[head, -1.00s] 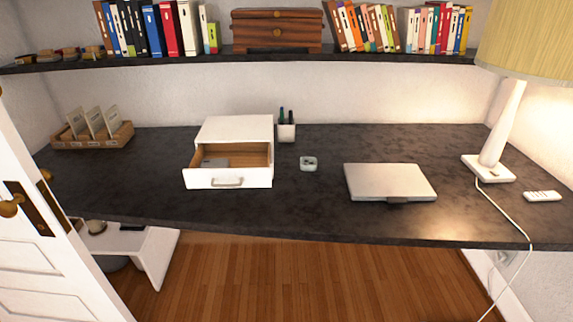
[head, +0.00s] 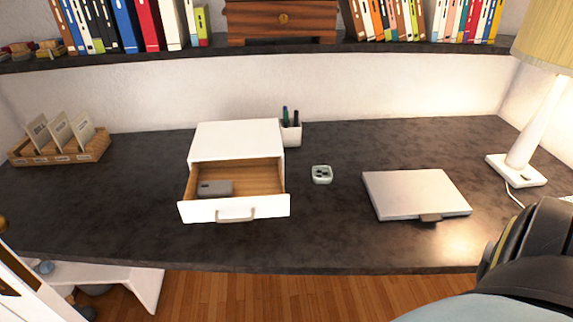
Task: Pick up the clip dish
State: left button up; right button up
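The clip dish (head: 322,174) is a small pale square dish with dark bits in it. It sits on the dark desk (head: 330,235) between the open drawer unit and the laptop. Nothing covers it. Part of my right arm shows at the lower right corner, but its gripper is out of view. My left gripper is not in view.
A white drawer unit (head: 238,140) stands left of the dish, its drawer pulled out with a grey object (head: 215,188) inside. A pen cup (head: 291,132) is behind. A closed laptop (head: 415,193) lies right, near a lamp (head: 525,140). The desk front is clear.

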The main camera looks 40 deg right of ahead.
aim_at(321, 174)
jog(key=z, duration=0.5)
jog(key=i, duration=0.95)
jog(key=z, duration=0.85)
